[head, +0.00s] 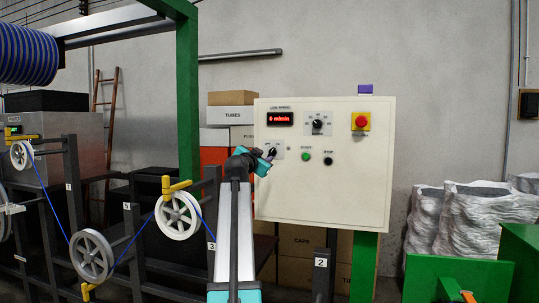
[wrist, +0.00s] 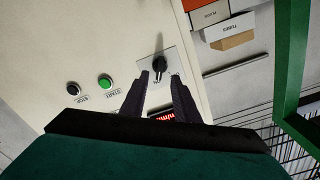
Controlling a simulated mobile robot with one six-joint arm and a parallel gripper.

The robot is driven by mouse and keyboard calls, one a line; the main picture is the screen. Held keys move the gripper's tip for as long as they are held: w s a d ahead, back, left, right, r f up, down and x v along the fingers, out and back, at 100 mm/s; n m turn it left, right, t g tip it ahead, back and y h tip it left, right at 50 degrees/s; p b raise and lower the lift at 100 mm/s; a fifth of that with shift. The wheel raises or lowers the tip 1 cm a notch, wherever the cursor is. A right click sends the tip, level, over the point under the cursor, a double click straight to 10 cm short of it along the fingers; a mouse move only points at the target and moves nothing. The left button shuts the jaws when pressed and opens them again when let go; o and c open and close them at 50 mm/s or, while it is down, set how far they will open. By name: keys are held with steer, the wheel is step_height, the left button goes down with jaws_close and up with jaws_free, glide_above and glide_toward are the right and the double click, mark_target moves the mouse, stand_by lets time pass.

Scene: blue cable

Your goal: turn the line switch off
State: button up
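The cream control panel (head: 340,200) faces me in the head view. The line switch (wrist: 160,66) is a black rotary knob on a light plate (head: 278,147), at the panel's left side. In the wrist view, which shows the panel roughly upside down, the knob lies just beyond and between my fingertips. My gripper (wrist: 160,76) is open, with a gap between its two dark fingers. I see no clear contact with the knob. In the head view my gripper (head: 268,159) partly covers the switch. The knob's exact setting is hard to read.
The green start button (head: 306,156) and black stop button (head: 328,161) are right of the switch. A red display (head: 280,118) reads 0 m/min above it. A speed dial (head: 318,123) and red emergency button (head: 361,121) are higher up. Pulleys (head: 178,215) with blue cable stand left.

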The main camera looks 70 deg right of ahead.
mark_target(271, 154)
steer(key=shift+w+d+p, duration=0.15)
steer(key=shift+d+p, duration=0.25)
steer(key=shift+d, duration=1.55)
steer(key=shift+w+d+p, duration=0.1)
steer(key=shift+d+p, duration=0.25)
steer(key=shift+d, duration=1.55)
steer(key=c, duration=0.6)
steer(key=shift+c, duration=0.3)
steer(key=shift+f+n, duration=0.1)
steer(key=shift+n, duration=0.4)
steer(key=n+b, duration=0.1)
steer(key=n, duration=0.3)
steer(key=shift+s+n+b, duration=0.15)
steer(key=shift+n+b, duration=0.15)
steer(key=shift+n, duration=0.1)
steer(key=n, duration=0.6)
steer(key=shift+s+p, duration=0.1)
steer(key=shift+p, duration=0.3)
